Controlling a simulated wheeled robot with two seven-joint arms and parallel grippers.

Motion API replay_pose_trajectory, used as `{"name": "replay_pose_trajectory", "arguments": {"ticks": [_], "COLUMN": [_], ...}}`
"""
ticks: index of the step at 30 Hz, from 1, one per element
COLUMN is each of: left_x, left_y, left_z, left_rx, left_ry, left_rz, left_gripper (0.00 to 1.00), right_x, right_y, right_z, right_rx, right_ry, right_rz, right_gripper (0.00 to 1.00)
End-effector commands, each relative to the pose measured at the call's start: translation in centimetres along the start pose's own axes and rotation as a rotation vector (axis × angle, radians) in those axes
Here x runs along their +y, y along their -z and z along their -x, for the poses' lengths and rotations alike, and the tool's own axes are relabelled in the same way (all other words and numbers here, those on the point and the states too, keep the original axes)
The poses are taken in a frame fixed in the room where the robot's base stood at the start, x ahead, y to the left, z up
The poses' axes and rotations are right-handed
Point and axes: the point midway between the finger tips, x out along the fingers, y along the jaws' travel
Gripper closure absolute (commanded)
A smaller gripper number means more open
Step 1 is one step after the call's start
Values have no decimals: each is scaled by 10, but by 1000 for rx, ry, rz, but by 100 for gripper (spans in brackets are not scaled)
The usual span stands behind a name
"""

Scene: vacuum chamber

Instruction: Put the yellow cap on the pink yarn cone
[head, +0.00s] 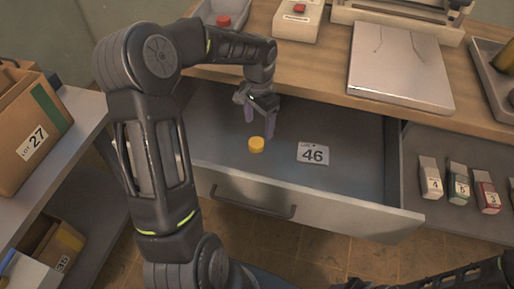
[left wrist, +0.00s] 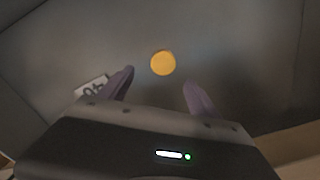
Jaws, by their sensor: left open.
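The yellow cap (head: 256,144) lies on the floor of an open grey drawer in the head view. It is a small round disc. My left gripper (head: 258,118) is open and empty above the drawer floor, just behind and above the cap. In the left wrist view the cap (left wrist: 163,63) shows ahead of and between the two purple fingertips (left wrist: 158,80), apart from them. I see no pink yarn cone in either view. My right gripper is not in view; only part of a dark arm shows at the lower right.
A card marked 46 (head: 313,154) lies in the drawer right of the cap. The drawer front (head: 300,204) and side walls surround it. The wooden worktop (head: 330,75) overhangs behind. Small numbered boxes (head: 458,184) stand at right. A cardboard box (head: 28,130) sits on the left shelf.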

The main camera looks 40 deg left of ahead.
Motion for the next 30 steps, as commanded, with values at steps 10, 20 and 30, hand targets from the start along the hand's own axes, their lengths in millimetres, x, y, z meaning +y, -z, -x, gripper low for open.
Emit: {"name": "replay_pose_trajectory", "arguments": {"ticks": [10, 20, 30], "left_x": [0, 0, -3], "left_y": [0, 0, -2], "left_z": [-4, -25, -38], "left_rx": [-1, 0, -2], "left_ry": [-1, 0, -1], "left_rz": [0, -1, 1], "left_gripper": [28, 28, 28], "right_x": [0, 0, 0], "right_y": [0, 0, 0], "right_z": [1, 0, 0], "right_rx": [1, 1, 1], "right_ry": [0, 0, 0], "right_rz": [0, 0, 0], "right_gripper": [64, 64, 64]}}
